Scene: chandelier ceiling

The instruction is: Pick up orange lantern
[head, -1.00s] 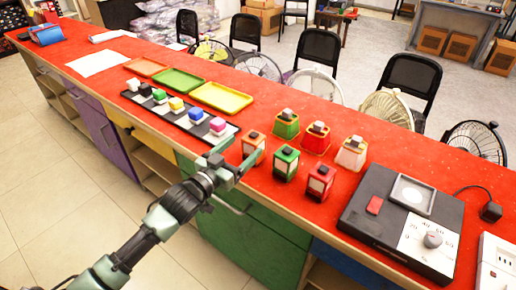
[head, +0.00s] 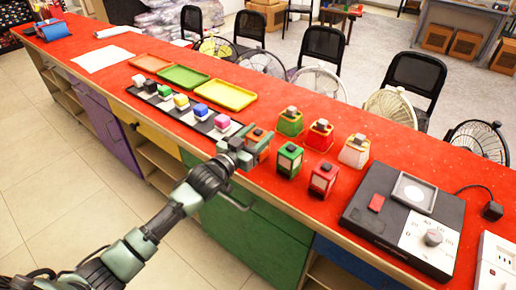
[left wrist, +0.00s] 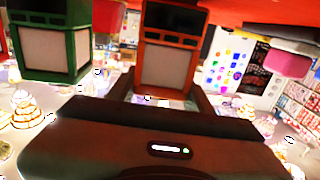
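The orange lantern (head: 257,134) stands on the red counter, at the left of a group of lanterns. My left gripper (head: 255,149) is at it and hides much of its body in the head view. In the left wrist view the orange lantern (left wrist: 168,60) sits between the two fingers (left wrist: 163,95), one on each side. The fingers look apart, with a small gap at the left, so the gripper looks open around it. The green lantern (head: 288,159) stands close beside it and also shows in the left wrist view (left wrist: 53,48). My right gripper is not in view.
Red lanterns (head: 322,178) (head: 319,135), another green lantern (head: 290,122) and a white lantern (head: 354,151) stand close to the right. A dark strip with coloured cubes (head: 181,101) lies to the left. A black scale-like device (head: 375,218) is further right.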

